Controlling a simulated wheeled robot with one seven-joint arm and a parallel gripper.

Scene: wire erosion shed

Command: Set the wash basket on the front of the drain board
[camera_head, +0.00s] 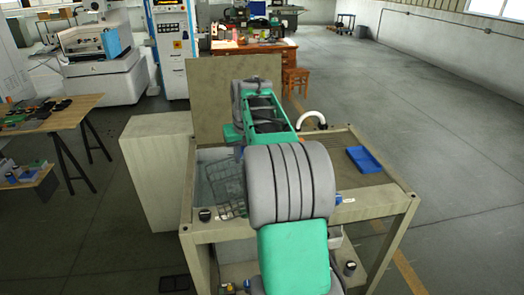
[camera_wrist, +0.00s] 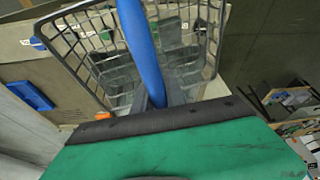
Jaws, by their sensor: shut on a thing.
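The wash basket (camera_wrist: 85,62) is a dark grey wire basket with a blue handle (camera_wrist: 140,45). My gripper (camera_wrist: 152,100) is shut on this handle in the wrist view, with the open basket beyond it. In the head view the basket (camera_head: 230,190) shows left of my arm, over the basin side of the wash stand; whether it touches anything there I cannot tell. My arm hides its right part and my gripper. The drain board (camera_head: 372,192) is the flat brownish top right of my arm, its front part bare.
A blue tray (camera_head: 363,159) lies at the back right of the drain board and shows in the wrist view (camera_wrist: 30,91). A white curved tap (camera_head: 313,116) stands behind. The grey-blue basin (camera_head: 212,158) is on the left. A tall back panel (camera_head: 208,95) rises behind it.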

